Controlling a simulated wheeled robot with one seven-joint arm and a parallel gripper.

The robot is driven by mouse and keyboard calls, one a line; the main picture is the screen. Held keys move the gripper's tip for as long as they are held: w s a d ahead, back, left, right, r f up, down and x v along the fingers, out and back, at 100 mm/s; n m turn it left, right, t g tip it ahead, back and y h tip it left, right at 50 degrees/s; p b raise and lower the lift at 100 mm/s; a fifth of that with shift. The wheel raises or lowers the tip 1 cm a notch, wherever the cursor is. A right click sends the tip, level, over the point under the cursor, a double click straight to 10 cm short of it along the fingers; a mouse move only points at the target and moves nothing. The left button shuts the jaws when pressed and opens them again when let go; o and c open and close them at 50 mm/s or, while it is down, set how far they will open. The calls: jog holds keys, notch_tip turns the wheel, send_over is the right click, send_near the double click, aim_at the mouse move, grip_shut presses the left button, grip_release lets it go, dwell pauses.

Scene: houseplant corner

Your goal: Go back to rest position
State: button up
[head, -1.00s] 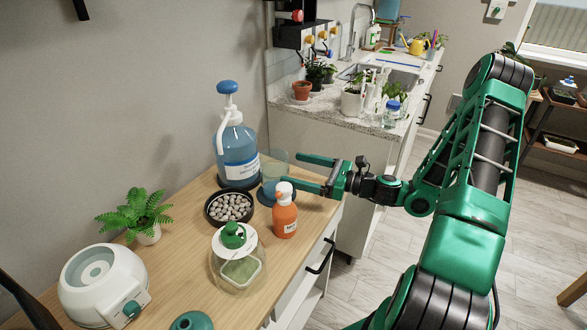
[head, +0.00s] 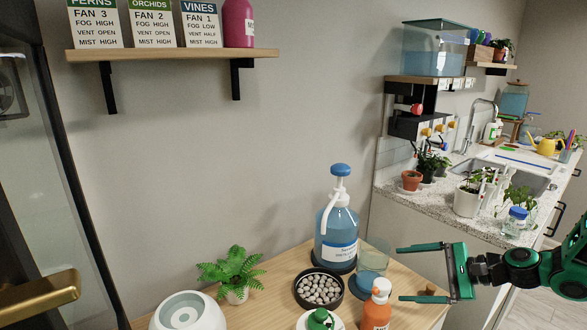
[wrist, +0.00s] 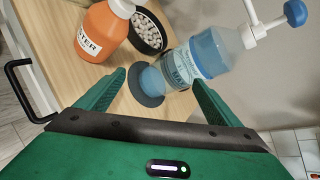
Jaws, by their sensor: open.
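My gripper (head: 401,273) is open and empty, its fingers pointing left over the right side of the wooden counter (head: 285,268). The fingertips are just right of a clear cup (head: 374,257) on a dark blue disc (head: 358,286). An orange bottle (head: 377,312) stands at the near left of the fingers. In the wrist view the gripper (wrist: 160,78) has nothing between its fingers; the cup, a blue pump bottle (wrist: 203,57) and the orange bottle (wrist: 103,30) lie beyond. Most of my arm is out of the head view.
The pump bottle (head: 336,235), a bowl of pebbles (head: 320,290), a fern (head: 232,272) and a white round appliance (head: 187,312) crowd the counter. A shelf (head: 170,54) hangs above. A sink counter (head: 445,205) with potted plants stands behind my gripper.

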jog(key=s+d+r+n+g+h, duration=0.2)
jog(key=s+d+r+n+h, duration=0.1)
jog(key=s, duration=0.7)
jog(key=s+d+r+n+g+h, duration=0.2)
jog(key=s+d+r+n+h, duration=0.1)
jog(key=s, duration=0.7)
jog(key=s+d+r+n+g+h, duration=0.2)
jog(key=s+d+r+n+h, duration=0.1)
jog(key=s, duration=0.8)
jog(key=shift+d+r+g+h, duration=0.2)
jog(key=shift+g+h, duration=0.2)
jog(key=shift+h, duration=0.5)
jog(key=shift+s, duration=0.1)
jog(key=shift+w+f, duration=0.25)
jog(key=shift+w, duration=0.4)
